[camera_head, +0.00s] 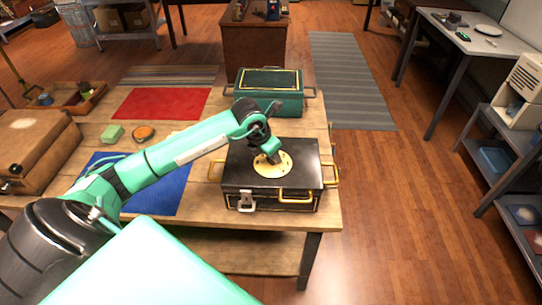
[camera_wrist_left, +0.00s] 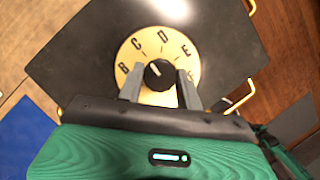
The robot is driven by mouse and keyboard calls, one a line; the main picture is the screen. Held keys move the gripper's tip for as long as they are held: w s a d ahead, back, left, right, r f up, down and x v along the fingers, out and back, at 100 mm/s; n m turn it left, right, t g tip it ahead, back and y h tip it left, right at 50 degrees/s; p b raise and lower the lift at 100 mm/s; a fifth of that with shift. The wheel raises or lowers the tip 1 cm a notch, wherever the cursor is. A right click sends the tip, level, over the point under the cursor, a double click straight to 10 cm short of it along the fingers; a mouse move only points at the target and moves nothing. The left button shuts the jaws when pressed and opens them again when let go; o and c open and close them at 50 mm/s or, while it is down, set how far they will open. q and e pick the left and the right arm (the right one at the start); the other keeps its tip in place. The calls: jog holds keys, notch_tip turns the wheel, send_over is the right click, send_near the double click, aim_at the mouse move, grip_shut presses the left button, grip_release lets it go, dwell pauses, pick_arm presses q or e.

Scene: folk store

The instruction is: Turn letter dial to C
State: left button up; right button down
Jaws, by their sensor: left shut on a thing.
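A black box (camera_head: 243,180) with gold handles and a silver latch sits near the right front of the wooden table. A round gold letter plate (camera_head: 284,170) is on its lid. In the left wrist view the plate (camera_wrist_left: 122,52) shows letters including B, C, D and E around a black dial knob (camera_wrist_left: 160,75). The knob's white mark points up-left, roughly toward C. My left gripper (camera_head: 271,158) reaches down onto the plate. In the left wrist view my left gripper (camera_wrist_left: 159,84) is shut on the knob, one finger on each side. My right gripper is out of view.
A green box (camera_head: 268,98) stands behind the black box. A blue mat (camera_head: 165,192) lies to its left, partly under my left arm. A green block (camera_head: 112,133), an orange round item (camera_head: 144,132) and a brown case (camera_head: 32,145) are farther left.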

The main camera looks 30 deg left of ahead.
pick_arm(q)
jog(key=shift+r, duration=0.1)
dwell(0.5)
jog(key=o, duration=1)
jog(key=b+v, duration=0.3)
jog(key=v, duration=1)
jog(key=shift+s+r, duration=0.2)
jog(key=shift+r, duration=0.1)
jog(key=shift+d, duration=0.1)
